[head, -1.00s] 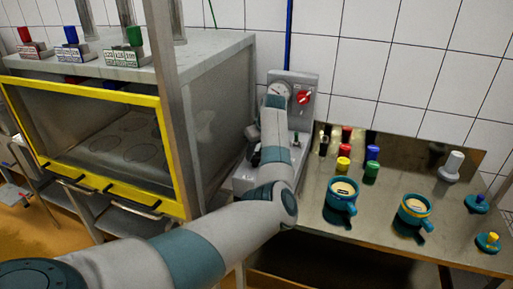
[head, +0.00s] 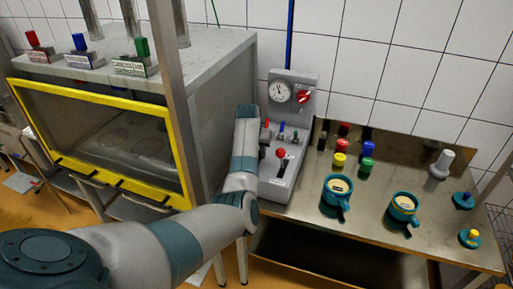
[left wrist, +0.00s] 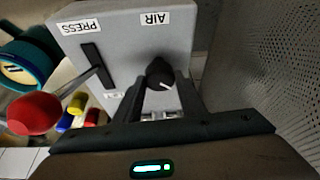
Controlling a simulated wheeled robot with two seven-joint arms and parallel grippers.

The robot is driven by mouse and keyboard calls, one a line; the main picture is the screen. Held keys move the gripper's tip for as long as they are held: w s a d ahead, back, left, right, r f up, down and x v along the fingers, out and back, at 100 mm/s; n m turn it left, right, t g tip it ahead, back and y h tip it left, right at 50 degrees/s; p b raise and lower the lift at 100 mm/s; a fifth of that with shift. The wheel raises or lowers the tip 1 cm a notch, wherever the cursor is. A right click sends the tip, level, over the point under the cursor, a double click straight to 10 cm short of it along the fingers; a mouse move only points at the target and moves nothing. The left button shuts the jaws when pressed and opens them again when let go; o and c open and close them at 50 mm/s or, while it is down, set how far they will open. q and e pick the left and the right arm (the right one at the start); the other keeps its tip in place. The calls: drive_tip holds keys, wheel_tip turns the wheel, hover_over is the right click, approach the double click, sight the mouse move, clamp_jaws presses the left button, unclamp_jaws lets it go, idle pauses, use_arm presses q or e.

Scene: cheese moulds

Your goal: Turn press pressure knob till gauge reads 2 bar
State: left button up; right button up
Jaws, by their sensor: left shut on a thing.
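The press unit is a grey console (head: 276,190) with a round white gauge (head: 280,93) on its back panel; the needle is too small to read. A red knob (head: 303,97) is right of the gauge. In the left wrist view, a black knob (left wrist: 159,72) with a white pointer line sits on the grey face below the AIR label. My left gripper (left wrist: 160,92) is shut on this knob, its fingers on either side. In the head view my arm hides the gripper and this knob. My right gripper is in neither view.
A red-ball lever (head: 281,154) rises from a slot near the PRESS label; its ball (left wrist: 34,113) is close left of my fingers in the wrist view. Teal moulds (head: 336,188) and coloured pieces stand on the steel table right. A yellow-framed cabinet (head: 100,92) stands left.

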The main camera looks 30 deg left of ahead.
use_arm(q)
drive_tip(key=shift+m, duration=0.5)
drive_tip(key=o, duration=1)
drive_tip(key=shift+o, duration=0.2)
drive_tip(key=b+v, duration=0.3)
drive_tip(key=v, duration=1.4)
drive_tip(key=shift+s+a+r+b, duration=0.2)
drive_tip(key=shift+s+a+b, duration=0.05)
drive_tip(key=shift+b, duration=0.1)
drive_tip(key=shift+f, duration=0.1)
